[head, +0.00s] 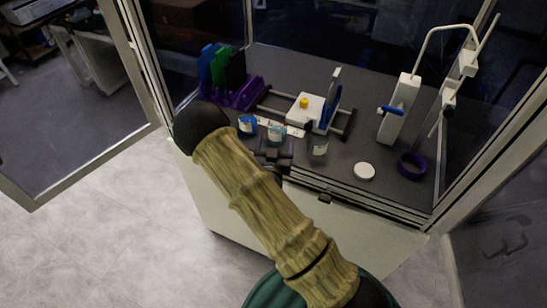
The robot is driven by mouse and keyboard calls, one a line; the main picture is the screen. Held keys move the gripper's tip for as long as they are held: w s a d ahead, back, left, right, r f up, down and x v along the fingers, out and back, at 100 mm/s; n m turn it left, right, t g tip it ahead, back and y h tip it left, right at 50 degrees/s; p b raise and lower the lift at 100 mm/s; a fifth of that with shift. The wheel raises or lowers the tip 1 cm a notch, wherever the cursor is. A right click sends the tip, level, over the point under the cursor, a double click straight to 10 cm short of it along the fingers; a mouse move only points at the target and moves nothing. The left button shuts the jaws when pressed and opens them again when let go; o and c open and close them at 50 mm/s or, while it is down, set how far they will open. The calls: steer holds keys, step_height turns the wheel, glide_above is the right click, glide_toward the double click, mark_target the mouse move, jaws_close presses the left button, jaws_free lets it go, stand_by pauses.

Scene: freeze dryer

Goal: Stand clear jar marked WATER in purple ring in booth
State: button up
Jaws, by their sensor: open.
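A clear jar (319,149) stands upright on the booth's dark floor, right of my gripper; its label is too small to read. The purple ring (411,166) lies flat and empty near the booth's front right corner. My gripper (274,155) is open at the booth's front edge, just in front of a teal jar (277,133) and left of the clear jar. Whether the fingers touch the teal jar cannot be told. A blue jar (247,125) stands farther left. My arm hides part of the booth's front left edge.
A white disc (364,172) lies between the clear jar and the ring. Behind stand a purple rack (235,94) with coloured plates, a white device with a yellow knob (304,103) on rails, and a white stand (398,112). Glass panels close the right side.

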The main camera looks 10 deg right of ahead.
steer(key=b+v, duration=0.1)
steer(key=v, duration=0.4)
steer(key=shift+a, duration=0.1)
stand_by(0.3)
